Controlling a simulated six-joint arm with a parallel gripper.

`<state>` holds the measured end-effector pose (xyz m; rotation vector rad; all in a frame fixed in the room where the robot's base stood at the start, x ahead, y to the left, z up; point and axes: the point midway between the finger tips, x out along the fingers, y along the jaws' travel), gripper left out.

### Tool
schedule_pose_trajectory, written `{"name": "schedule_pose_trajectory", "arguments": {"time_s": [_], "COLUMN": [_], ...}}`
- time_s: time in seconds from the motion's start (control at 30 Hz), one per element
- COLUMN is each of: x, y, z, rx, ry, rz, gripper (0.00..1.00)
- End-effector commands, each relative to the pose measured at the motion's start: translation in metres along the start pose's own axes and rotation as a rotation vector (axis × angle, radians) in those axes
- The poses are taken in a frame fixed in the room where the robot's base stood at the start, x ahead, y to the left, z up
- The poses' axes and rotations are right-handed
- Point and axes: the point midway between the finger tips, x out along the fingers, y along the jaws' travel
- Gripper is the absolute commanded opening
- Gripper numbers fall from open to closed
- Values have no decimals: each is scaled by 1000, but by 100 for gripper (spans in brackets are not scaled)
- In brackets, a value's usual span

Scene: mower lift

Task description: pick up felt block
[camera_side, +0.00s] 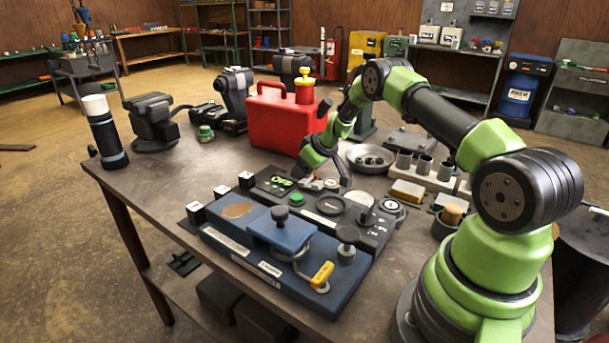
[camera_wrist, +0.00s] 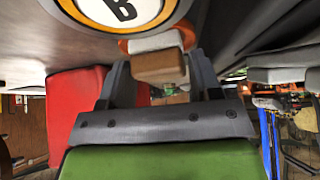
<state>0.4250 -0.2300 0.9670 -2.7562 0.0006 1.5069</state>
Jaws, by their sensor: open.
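A small block with a tan-brown face and a pale grey band, which looks like the felt block (camera_wrist: 160,66), shows between my fingers in the wrist view. An orange rounded part lies right behind it. In the side view a small brownish thing (camera_side: 315,184) sits on the dark panel under my gripper, too small to make out surely. My gripper (camera_side: 322,178) points down over the far part of this panel, its jaws spread. In the wrist view my gripper (camera_wrist: 163,78) has one finger on each side of the block; whether they touch it I cannot tell.
The dark panel (camera_side: 325,205) carries knobs and dials beside a blue fixture (camera_side: 260,240) with a yellow-handled clamp. A red case (camera_side: 283,122) stands behind my gripper. A metal bowl (camera_side: 369,158) and a row of cups stand to the right.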

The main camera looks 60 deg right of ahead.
Motion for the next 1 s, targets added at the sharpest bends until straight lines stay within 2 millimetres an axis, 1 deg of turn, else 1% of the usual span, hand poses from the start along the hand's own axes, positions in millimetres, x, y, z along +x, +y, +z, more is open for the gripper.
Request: {"name": "schedule_pose_trajectory", "arguments": {"time_s": [0.1,0.13,0.17,0.2,0.27,0.53,0.63,1.0], "x": [0,0,0,0,0,-1,-8,-69], "y": [0,0,0,0,0,0,0,0], "z": [0,0,0,0,0,-1,-6,-44], "rx": [0,0,0,0,0,-1,-2,-3], "ry": [0,0,0,0,0,1,3,4], "rz": [0,0,0,0,0,0,1,2], "gripper": [58,54,47,37,25,25,25,25]}}
